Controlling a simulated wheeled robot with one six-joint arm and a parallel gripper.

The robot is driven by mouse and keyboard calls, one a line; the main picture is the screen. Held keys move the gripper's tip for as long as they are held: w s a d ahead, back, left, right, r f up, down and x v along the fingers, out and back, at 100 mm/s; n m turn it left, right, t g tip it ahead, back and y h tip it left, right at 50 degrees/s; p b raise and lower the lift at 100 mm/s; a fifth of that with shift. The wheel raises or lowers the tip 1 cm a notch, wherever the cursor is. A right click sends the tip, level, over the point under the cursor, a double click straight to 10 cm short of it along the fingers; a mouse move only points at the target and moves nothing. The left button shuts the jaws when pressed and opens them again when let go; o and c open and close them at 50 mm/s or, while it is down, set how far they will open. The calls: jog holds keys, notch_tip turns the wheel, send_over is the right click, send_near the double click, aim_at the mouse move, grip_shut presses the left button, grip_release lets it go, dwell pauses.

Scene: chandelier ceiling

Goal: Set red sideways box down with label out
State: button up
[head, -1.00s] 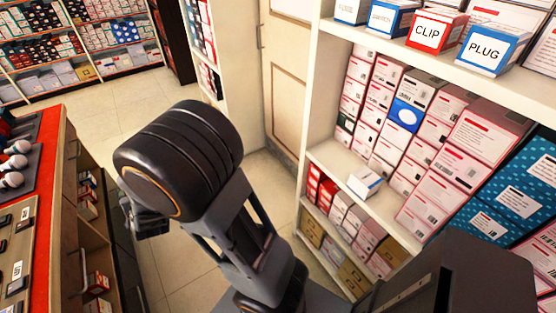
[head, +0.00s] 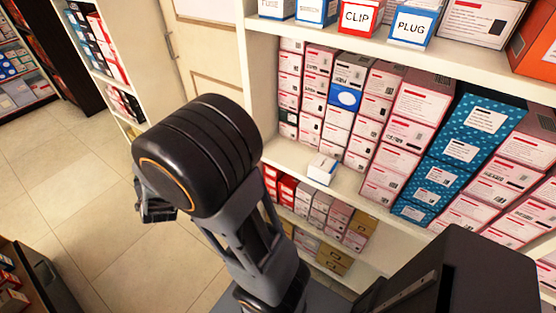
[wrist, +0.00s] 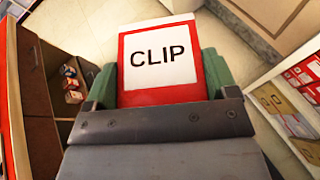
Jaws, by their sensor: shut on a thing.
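A red box with a white label reading CLIP (wrist: 160,58) fills the middle of the wrist view. My gripper (wrist: 158,80) is shut on it, with a green-grey finger against each side. The label faces the wrist camera and reads upright there. In the head view my gripper (head: 155,207) is mostly hidden behind my arm, and the held box cannot be made out. Another red CLIP box (head: 360,17) stands on the upper shelf (head: 420,52), label facing out, between a blue box (head: 317,10) and a blue PLUG box (head: 411,27).
Stacked white-and-red boxes (head: 395,130) and teal boxes (head: 460,150) fill the shelf below. A small white-and-blue box (head: 322,168) lies near that shelf's front edge. A door (head: 207,45) stands behind. Open tiled floor (head: 75,165) lies left of my arm.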

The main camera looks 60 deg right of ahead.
jog(key=s+d+r+m+g+h+b, duration=0.1)
jog(key=s+d+m+g+h, duration=0.2)
jog(key=d, duration=0.7)
jog(key=s+d+r+m+g+h+b, duration=0.15)
jog(key=s+d+m+g, duration=0.3)
jog(key=s+d, duration=0.6)
jog(key=s+d+r+m+g+h+b, duration=0.1)
jog(key=s+d+m+g+h+b, duration=0.15)
jog(key=s+d+m+g, duration=0.75)
jog(key=w+d+f+n+t+p, duration=0.1)
jog(key=d+f+n, duration=0.1)
jog(key=f, duration=0.1)
jog(key=w+d+f+n+t+p, duration=0.1)
jog(key=w+d+f+n+t, duration=0.1)
jog(key=d+f, duration=0.1)
jog(key=w+d+f+n+t+p, duration=0.1)
jog(key=d+f+n+t+p, duration=0.1)
jog(key=f, duration=0.2)
jog(key=shift+w+d+h, duration=0.15)
jog(key=shift+d+h, duration=0.15)
jog(key=shift+d, duration=0.1)
jog(key=f, duration=0.2)
jog(key=shift+w+d+f, duration=0.15)
jog(key=shift+d+f, duration=0.05)
jog(key=shift+f, duration=0.55)
